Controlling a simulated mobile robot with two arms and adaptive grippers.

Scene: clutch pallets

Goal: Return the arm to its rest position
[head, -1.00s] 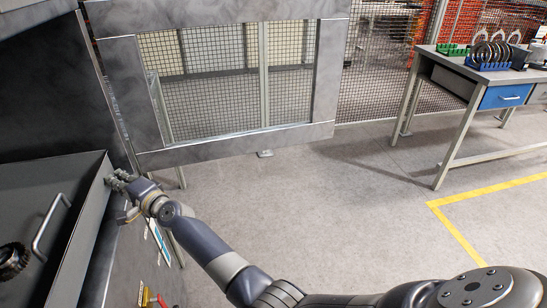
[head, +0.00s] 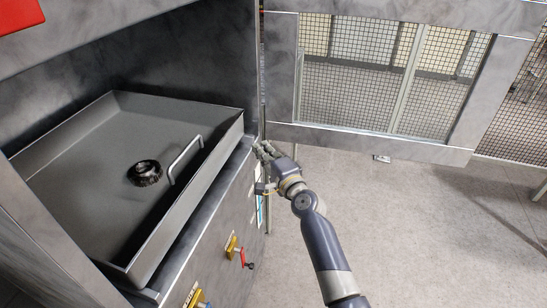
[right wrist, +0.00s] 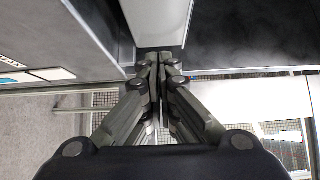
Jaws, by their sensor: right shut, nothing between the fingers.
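My right gripper (head: 266,152) is beside the front right corner of the machine opening, just off the grey tray's right end. In the right wrist view its fingers (right wrist: 158,62) are together with nothing between them. The arm reaches up from the lower right of the head view. My left gripper is not in view.
A grey tray (head: 60,150) with a bar handle (head: 184,160) sits in the machine opening and holds a dark ring-shaped part (head: 145,173). Yellow and red switches (head: 232,248) are on the machine front. An open mesh-window door (head: 375,145) stands behind. Floor at right is clear.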

